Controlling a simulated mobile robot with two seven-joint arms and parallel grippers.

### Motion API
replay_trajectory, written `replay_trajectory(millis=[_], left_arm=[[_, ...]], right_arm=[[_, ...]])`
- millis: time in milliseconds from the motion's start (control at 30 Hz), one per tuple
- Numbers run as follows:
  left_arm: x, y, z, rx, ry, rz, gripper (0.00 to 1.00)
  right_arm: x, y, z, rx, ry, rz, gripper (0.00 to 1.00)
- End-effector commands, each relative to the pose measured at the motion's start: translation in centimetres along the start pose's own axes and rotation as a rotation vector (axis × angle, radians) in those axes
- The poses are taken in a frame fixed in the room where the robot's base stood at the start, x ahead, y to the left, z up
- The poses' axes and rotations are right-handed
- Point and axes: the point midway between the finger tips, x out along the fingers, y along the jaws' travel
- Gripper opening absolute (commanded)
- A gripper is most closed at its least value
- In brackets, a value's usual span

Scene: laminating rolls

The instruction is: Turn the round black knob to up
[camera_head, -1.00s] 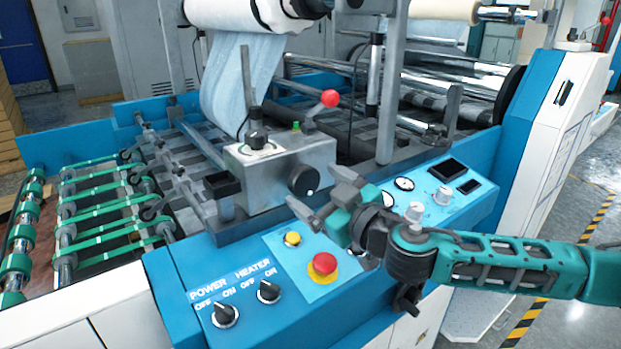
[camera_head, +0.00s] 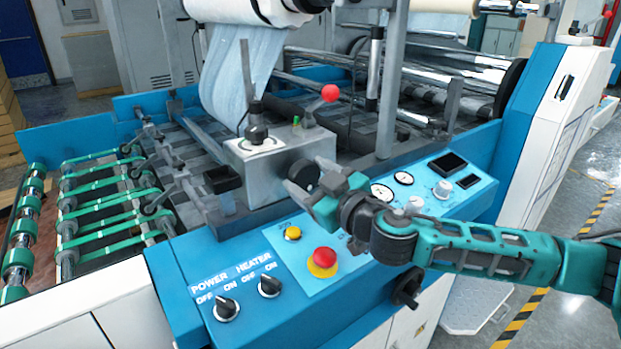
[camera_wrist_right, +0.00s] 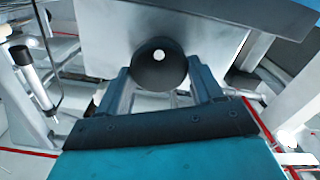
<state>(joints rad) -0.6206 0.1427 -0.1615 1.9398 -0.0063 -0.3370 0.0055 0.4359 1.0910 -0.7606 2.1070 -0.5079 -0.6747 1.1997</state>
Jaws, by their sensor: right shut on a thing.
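The round black knob (camera_head: 305,175) sits on the front face of the grey metal box (camera_head: 268,180). In the right wrist view the knob (camera_wrist_right: 160,66) shows a white dot near its upper middle. My right gripper (camera_head: 306,178) reaches it from the right. In the wrist view its two fingers (camera_wrist_right: 160,82) lie on either side of the knob, and the gripper is shut on it. The fingers cover part of the knob in the head view. My left gripper is not in view.
The blue panel below holds a red emergency button (camera_head: 324,257), a yellow button (camera_head: 292,233), and power (camera_head: 226,309) and heater (camera_head: 269,285) switches. Gauges (camera_head: 403,178) lie right of my gripper.

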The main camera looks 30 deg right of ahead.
Motion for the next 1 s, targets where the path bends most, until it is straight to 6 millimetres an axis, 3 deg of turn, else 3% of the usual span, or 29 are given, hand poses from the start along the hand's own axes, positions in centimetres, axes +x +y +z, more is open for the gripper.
replay_trajectory(millis=[200,567,1000], left_arm=[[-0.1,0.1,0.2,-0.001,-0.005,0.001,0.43],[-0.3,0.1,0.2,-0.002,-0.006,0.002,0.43],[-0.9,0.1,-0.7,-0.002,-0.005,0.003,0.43]], right_arm=[[0.0,0.0,0.0,0.000,0.000,0.000,0.35],[0.0,-0.1,0.0,-0.067,-0.001,0.000,0.35],[0.0,-0.2,0.0,-0.419,-0.002,-0.001,0.35]])
